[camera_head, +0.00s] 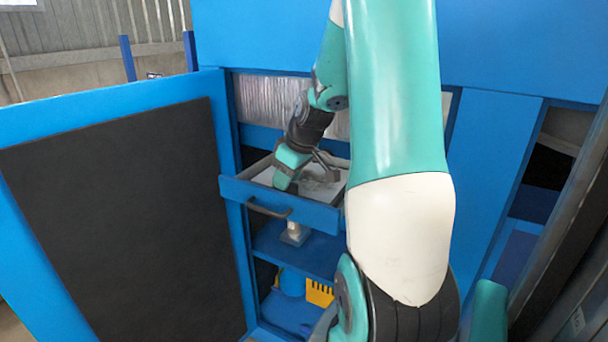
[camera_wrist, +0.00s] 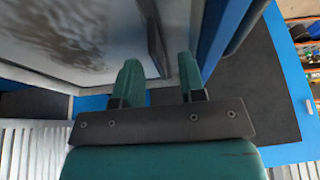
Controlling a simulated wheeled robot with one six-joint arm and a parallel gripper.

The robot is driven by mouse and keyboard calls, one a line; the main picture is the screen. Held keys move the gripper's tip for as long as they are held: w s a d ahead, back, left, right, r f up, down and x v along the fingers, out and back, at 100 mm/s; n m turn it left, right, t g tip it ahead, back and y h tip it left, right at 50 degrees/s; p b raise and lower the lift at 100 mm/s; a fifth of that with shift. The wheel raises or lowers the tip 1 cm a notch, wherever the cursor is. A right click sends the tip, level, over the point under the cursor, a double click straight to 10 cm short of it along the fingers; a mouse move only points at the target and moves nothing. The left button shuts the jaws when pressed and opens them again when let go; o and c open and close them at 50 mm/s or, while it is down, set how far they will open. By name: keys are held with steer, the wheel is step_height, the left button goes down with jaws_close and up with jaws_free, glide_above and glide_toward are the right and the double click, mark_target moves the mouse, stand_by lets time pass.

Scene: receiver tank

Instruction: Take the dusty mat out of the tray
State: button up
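The tray (camera_head: 310,212) is a blue drawer pulled out of the blue cabinet. The mat (camera_head: 320,189) lies inside it, pale with a grey dusty patch. The mat (camera_wrist: 75,35) also fills the upper left of the wrist view, with a dark smudge. A grey upright bar (camera_wrist: 152,36) stands at its edge; I cannot tell whether it belongs to the mat. My gripper (camera_wrist: 159,64) is open over the tray's left side, fingers apart. The bar's near end shows between the fingertips, without visible grip. My arm hides the tray's right side in the head view.
An open blue door with a dark panel (camera_head: 120,210) stands left of the tray. Below the tray, a shelf (camera_head: 325,252) holds a small pale object (camera_head: 295,234). Lower down is a yellow crate (camera_head: 319,292). A dark post is at the right.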

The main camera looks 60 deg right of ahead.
steer(key=shift+x, duration=0.9)
jaws_close()
steer(key=shift+r, duration=0.1)
